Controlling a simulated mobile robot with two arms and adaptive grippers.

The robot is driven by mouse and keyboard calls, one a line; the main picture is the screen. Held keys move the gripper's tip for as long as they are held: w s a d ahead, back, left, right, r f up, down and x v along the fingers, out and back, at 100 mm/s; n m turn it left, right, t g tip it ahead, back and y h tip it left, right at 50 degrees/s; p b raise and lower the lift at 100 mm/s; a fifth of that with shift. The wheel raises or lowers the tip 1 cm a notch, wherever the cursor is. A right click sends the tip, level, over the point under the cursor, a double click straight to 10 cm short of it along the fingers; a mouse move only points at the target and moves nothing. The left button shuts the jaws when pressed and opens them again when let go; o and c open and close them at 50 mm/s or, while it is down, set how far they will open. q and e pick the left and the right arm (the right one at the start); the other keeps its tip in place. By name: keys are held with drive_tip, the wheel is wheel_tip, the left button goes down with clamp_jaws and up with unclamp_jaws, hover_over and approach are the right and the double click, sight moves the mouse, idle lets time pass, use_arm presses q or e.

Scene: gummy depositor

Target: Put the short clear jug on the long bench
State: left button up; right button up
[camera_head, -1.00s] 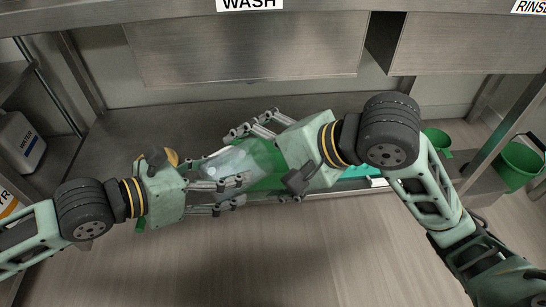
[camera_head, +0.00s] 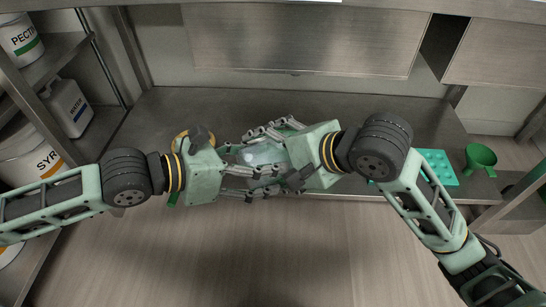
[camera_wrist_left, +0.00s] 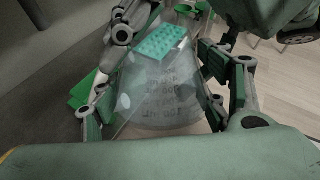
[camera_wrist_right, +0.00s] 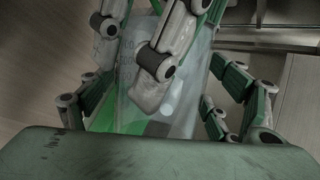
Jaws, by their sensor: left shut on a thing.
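The short clear jug (camera_head: 258,154) is held between my two grippers, above the front part of the long grey metal bench (camera_head: 350,108) in the head view. My left gripper (camera_head: 248,182) is shut on the jug. In the left wrist view the jug (camera_wrist_left: 165,88) shows printed markings between the fingers. My right gripper (camera_head: 264,157) is open, its fingers spread on either side of the jug. In the right wrist view the jug (camera_wrist_right: 186,100) lies between these fingers, with fingers of my left gripper in front of it. Fingers hide much of the jug.
A teal mould tray (camera_head: 437,166) and a green funnel (camera_head: 480,156) are at the bench's right end. A shelf at left holds white containers (camera_head: 68,108). A metal cabinet (camera_head: 305,42) overhangs the back.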

drive_tip(key=c, duration=0.7)
use_arm(q)
drive_tip(key=o, duration=1.3)
use_arm(e)
drive_tip(key=c, duration=0.3)
